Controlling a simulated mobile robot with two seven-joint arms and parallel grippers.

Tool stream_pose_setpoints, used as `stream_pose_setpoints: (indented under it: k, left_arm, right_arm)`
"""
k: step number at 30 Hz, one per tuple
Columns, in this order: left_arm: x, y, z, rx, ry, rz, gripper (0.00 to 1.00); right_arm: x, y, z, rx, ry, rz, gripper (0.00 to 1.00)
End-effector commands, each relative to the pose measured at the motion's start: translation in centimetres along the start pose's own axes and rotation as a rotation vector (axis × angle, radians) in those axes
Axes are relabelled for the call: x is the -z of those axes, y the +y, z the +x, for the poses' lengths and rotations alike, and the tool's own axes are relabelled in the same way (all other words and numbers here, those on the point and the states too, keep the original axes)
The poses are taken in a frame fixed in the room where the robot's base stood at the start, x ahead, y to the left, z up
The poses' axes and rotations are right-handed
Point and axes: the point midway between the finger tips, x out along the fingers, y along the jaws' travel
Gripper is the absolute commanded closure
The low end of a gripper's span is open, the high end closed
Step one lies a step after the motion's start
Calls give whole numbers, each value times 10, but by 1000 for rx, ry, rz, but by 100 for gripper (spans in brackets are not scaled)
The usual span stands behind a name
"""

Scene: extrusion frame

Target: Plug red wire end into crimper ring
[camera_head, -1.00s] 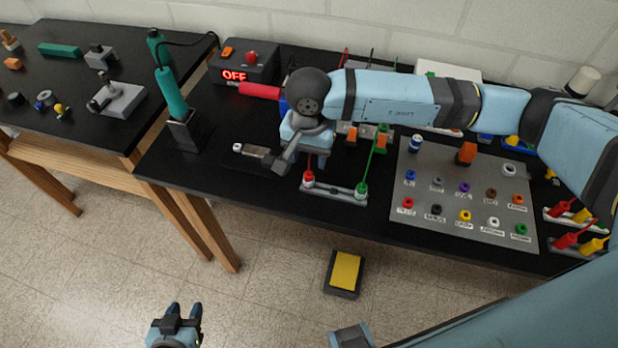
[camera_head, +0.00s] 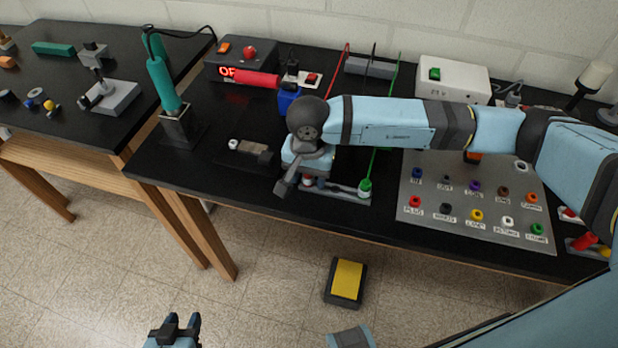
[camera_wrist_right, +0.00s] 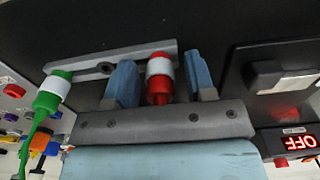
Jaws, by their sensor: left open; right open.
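The red wire end (camera_wrist_right: 160,68), with a white band, stands in a grey holder bar (camera_wrist_right: 95,62). My right gripper (camera_wrist_right: 160,82) is open, with one blue finger on each side of it; whether either finger touches it, I cannot tell. In the head view my right gripper (camera_head: 298,182) is over the left end of the holder and mostly hides the red end (camera_head: 308,182). A dark tool with a pale ring-like tip (camera_head: 234,144), perhaps the crimper, lies on the table to the left. My left gripper (camera_head: 175,328) is open and empty, low over the floor.
A green wire end (camera_head: 365,188) stands at the holder's right end. A labelled panel (camera_head: 405,180) with coloured sockets lies to the right. A box (camera_head: 212,75) with a red "OFF" display and a green iron (camera_head: 160,85) stand behind. A yellow pedal (camera_head: 347,280) is on the floor.

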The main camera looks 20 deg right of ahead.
Motion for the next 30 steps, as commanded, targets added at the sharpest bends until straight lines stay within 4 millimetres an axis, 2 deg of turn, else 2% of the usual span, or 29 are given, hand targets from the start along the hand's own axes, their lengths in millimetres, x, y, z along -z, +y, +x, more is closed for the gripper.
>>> stream_pose_setpoints:
  k: [30]
  left_arm:
    - [-8, 0, 5, 1, -2, -1, 57]
  right_arm:
    - [0, 0, 0, 0, 0, 0, 50]
